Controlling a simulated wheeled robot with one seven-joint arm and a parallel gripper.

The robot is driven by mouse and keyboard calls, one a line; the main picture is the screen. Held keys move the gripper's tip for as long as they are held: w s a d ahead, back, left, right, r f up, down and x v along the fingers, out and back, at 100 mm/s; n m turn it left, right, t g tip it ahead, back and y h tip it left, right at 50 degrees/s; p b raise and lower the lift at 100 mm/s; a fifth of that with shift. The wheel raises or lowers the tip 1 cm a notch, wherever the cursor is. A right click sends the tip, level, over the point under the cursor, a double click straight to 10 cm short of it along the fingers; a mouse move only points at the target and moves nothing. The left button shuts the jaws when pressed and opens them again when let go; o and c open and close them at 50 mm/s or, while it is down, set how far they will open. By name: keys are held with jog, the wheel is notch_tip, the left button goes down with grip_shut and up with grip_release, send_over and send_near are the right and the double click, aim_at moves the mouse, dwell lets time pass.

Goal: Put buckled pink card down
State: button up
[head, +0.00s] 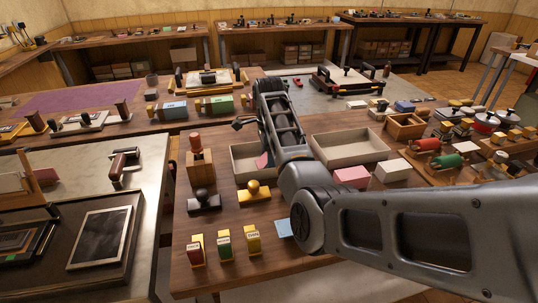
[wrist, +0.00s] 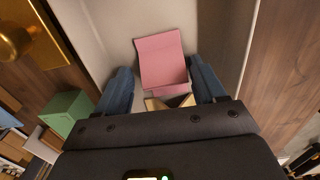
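The pink card (wrist: 160,58) is bent, with a fold near its lower end, and shows between and beyond my fingertips in the wrist view. In the head view a small part of the pink card (head: 262,160) shows over the left grey tray (head: 243,165), beside my arm. My gripper (wrist: 162,82) has its two blue fingers spread wide apart. The card's lower right corner is close to the right finger; I cannot tell whether they touch. A tan piece (wrist: 167,102) shows between the fingers. In the head view my arm hides most of the gripper.
A second grey tray (head: 350,147) stands to the right, with pink (head: 351,177) and white blocks in front. A yellow-handled stamp (head: 254,192), a black stamp (head: 204,199) and several labelled blocks stand left of and before the left tray. A blue card (head: 285,229) lies near my arm.

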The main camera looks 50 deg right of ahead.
jog(key=shift+w+r, duration=0.1)
jog(key=shift+r, duration=0.05)
jog(key=shift+r, duration=0.55)
notch_tip(320, 180, up, 11)
jog(key=shift+p, duration=0.85)
